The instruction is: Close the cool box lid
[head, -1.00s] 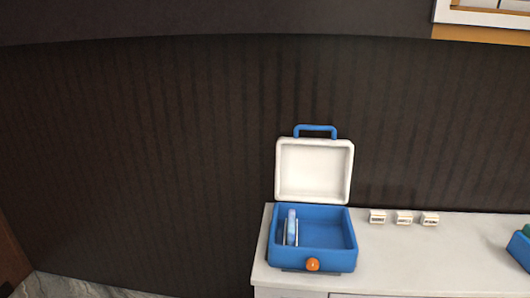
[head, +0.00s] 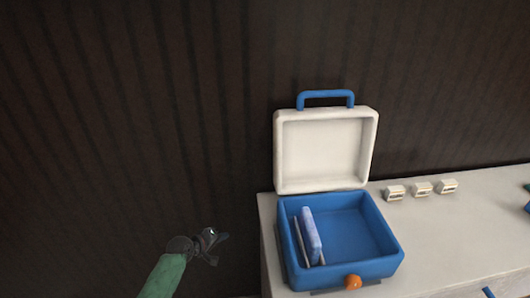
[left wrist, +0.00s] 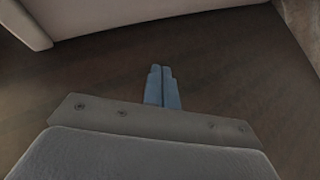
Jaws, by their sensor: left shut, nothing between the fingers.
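The cool box (head: 350,266) is blue and stands on the left end of the white counter in the head view. Its white lid (head: 322,150) stands open and upright at the back, with a blue handle (head: 325,95) on top. An orange knob (head: 353,282) sits at the box's front. My left gripper (head: 215,243) is left of the box and apart from it, beyond the counter's end. In the left wrist view its blue fingers (left wrist: 162,88) are together with nothing between them. My right gripper is not in view.
A pale blue slab (head: 311,236) stands inside the box at its left, beside a thin divider. Several small white blocks (head: 422,188) sit on the counter (head: 456,240) right of the box. A dark ribbed wall (head: 150,110) is behind. The counter between box and blocks is clear.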

